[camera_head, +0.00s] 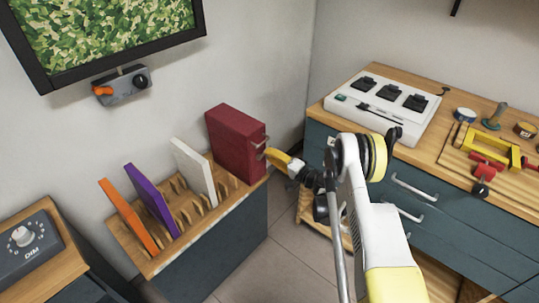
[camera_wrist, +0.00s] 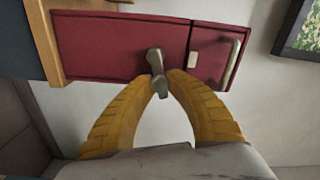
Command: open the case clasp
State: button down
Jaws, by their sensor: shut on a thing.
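A dark red case (camera_head: 236,143) stands upright at the right end of a wooden rack. In the wrist view its red narrow face (camera_wrist: 105,45) lies across the top, with a seam crossing it. A metal clasp lever (camera_wrist: 156,65) sticks out from that face. A small pale catch (camera_wrist: 193,60) and a long metal handle (camera_wrist: 231,64) sit to its right. My gripper (camera_wrist: 162,85) has its yellow fingers closed on the end of the clasp lever. In the head view my gripper (camera_head: 270,152) touches the case's right face, and the lever is mostly hidden there.
The wooden rack (camera_head: 172,258) also holds a white panel (camera_head: 194,171), a purple panel (camera_head: 151,202) and an orange panel (camera_head: 128,215). A workbench (camera_head: 450,180) with a switch box (camera_head: 383,105) and tools stands at the right. Some floor (camera_head: 285,262) is clear between rack and bench.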

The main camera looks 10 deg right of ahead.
jog(key=shift+f, duration=0.1)
jog(key=c, duration=1.3)
grip_release()
